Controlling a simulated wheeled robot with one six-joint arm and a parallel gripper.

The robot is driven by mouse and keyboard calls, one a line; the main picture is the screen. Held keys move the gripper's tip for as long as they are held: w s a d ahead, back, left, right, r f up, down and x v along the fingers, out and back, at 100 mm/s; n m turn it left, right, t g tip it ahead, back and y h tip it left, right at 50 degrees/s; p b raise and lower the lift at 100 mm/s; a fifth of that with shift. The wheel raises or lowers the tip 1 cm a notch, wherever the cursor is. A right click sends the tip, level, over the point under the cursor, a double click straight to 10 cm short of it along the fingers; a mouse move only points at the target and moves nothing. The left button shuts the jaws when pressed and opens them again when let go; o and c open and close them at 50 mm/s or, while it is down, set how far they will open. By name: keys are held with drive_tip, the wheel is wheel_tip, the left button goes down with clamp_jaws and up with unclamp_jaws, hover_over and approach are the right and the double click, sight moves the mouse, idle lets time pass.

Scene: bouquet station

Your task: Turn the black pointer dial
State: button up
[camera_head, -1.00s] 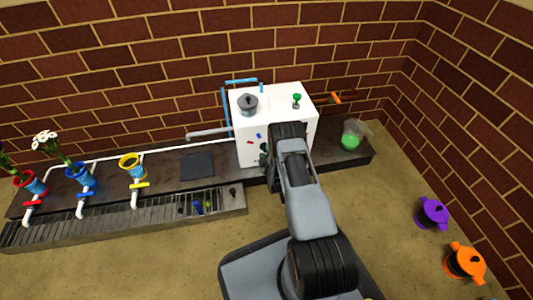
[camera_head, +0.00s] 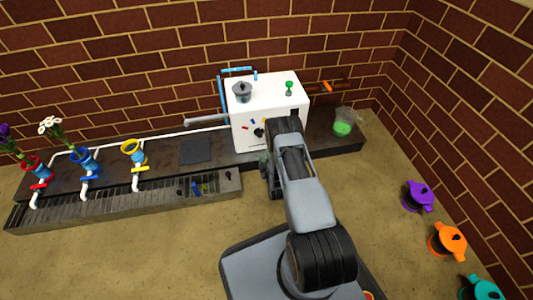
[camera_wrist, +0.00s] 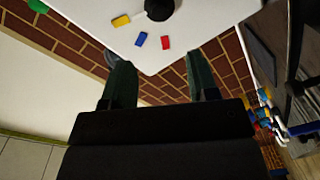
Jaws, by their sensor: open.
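The black pointer dial (camera_head: 259,132) is on the front face of the white box (camera_head: 268,88). Small yellow, blue and red marks sit around it. In the wrist view the dial (camera_wrist: 160,8) is at the top edge, partly cut off, with the marks below it. My gripper (camera_wrist: 163,75) is open and empty in the wrist view, its two fingers apart and short of the dial. In the head view my arm covers part of the box's front right, and the gripper's tips are hard to make out.
A grey lidded pot (camera_head: 242,92) and a green-topped lever (camera_head: 289,88) are on top of the box. A green-filled flask (camera_head: 343,122) stands to its right. Vases with flowers are at left.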

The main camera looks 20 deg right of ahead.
drive_tip(key=shift+s+a, duration=0.15)
drive_tip(key=shift+s, duration=0.6)
drive_tip(key=w+a+r+m+g+y+p, duration=0.1)
drive_tip(key=w+r+g+p, duration=0.15)
drive_tip(key=r+p, duration=0.7)
drive_tip(key=w+a+r+m+g+p, duration=0.1)
drive_tip(key=w+r+p, duration=0.25)
drive_tip(key=r, duration=1.25)
drive_tip(key=s+a+r+m+g+p, duration=0.15)
drive_tip(key=r+p, duration=0.25)
drive_tip(key=r, duration=0.5)
drive_tip(key=s+a+r+m+g+p, duration=0.15)
drive_tip(key=r+p, duration=0.35)
drive_tip(key=r, duration=0.5)
drive_tip(key=s+a+r+m+g+y+p, duration=0.1)
drive_tip(key=s+a+r+m+g+p, duration=0.1)
drive_tip(key=s+r+p, duration=0.7)
drive_tip(key=s+a+r+m+g+p, duration=0.3)
drive_tip(key=s+r+p, duration=0.6)
drive_tip(key=s+r, duration=0.9)
wheel_tip(320, 180, up, 5)
drive_tip(key=shift+s+g+y+p, duration=0.15)
drive_tip(key=shift+g+y+p, duration=0.25)
drive_tip(key=shift+g, duration=0.75)
